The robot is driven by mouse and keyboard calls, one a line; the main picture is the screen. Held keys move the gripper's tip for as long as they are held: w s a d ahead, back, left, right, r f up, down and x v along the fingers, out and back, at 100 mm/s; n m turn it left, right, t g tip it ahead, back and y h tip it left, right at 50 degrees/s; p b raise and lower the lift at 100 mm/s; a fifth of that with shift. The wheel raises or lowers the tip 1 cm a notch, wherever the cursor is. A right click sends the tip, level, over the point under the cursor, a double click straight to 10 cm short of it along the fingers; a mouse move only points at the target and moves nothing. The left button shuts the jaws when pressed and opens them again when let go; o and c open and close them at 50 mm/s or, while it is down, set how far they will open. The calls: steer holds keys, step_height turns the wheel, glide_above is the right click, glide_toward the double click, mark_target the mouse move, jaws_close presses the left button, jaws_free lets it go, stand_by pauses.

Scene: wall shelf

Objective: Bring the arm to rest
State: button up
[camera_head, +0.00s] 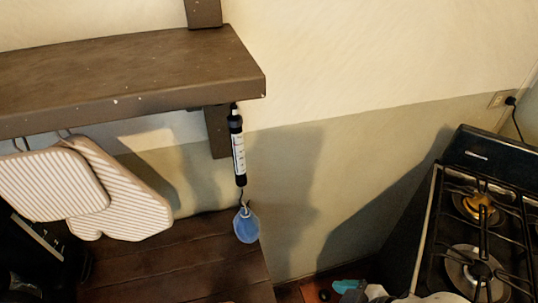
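No gripper of mine can be made out in the head view, so its state and anything it might hold are hidden from me. The task names no object other than the arm. Pale grey and teal shapes are cut off at the bottom edge, right of the middle; I cannot tell what they are.
A dark wooden wall shelf (130,70) is bare on top. Striped oven mitts (120,195) and a thermometer-like tube (238,150) with a blue piece (246,226) hang below it, above a wooden counter (180,262). A gas stove (465,235) stands at right.

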steer(key=s+d+f+m+g+h, duration=0.1)
steer(key=s+d+f+m+h, duration=0.2)
steer(key=s+d+f+m, duration=0.2)
steer(key=s+d+f+m+g+h, duration=0.2)
steer(key=s+d+f+m, duration=0.3)
steer(key=s+d, duration=0.3)
steer(key=shift+s+d+f+m+h, duration=0.35)
steer(key=shift+d+h, duration=0.35)
steer(key=shift+d, duration=0.5)
steer(key=shift+c, duration=0.2)
stand_by(2.7)
steer(key=w+a+r+n+t+b, duration=0.1)
steer(key=w+a+n+t+b, duration=0.3)
steer(key=w, duration=0.7)
steer(key=n+t+y+b, duration=0.2)
steer(key=n+t+y, duration=0.1)
steer(key=t+y, duration=0.4)
glide_toward(254, 230)
steer(key=shift+g+y, duration=0.4)
steer(key=shift+g, duration=0.2)
steer(key=x, duration=1.3)
steer(key=shift+w+d+r, duration=0.25)
steer(key=shift+w+d, duration=0.05)
